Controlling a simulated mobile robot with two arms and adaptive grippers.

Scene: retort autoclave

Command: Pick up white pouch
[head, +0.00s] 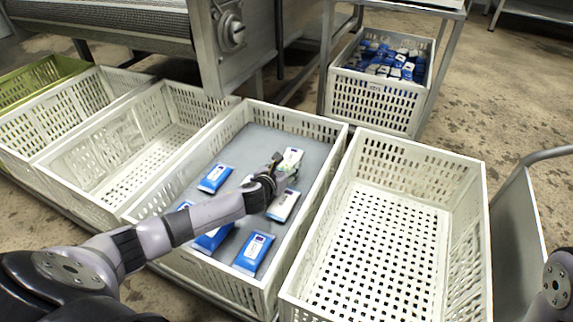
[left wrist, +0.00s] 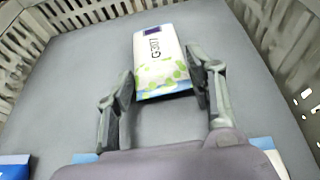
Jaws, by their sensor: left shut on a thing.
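My left gripper (head: 280,172) is down inside the crate with the grey bottom (head: 322,128). It is shut on a white pouch (head: 292,157) with green spots and a blue end. In the left wrist view the two fingers (left wrist: 162,82) press the near part of this pouch (left wrist: 158,50) from both sides. A dark printed code shows on its face. I cannot tell whether the pouch is clear of the bottom. Another white pouch (head: 283,206) lies just in front of the gripper. My right gripper is not in view.
Several blue pouches, such as one at the left (head: 215,178) and one in front (head: 254,252), lie in the same crate. An empty white crate (head: 462,165) stands to the right. A crate of many pouches (head: 372,104) stands behind, under a metal stand.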

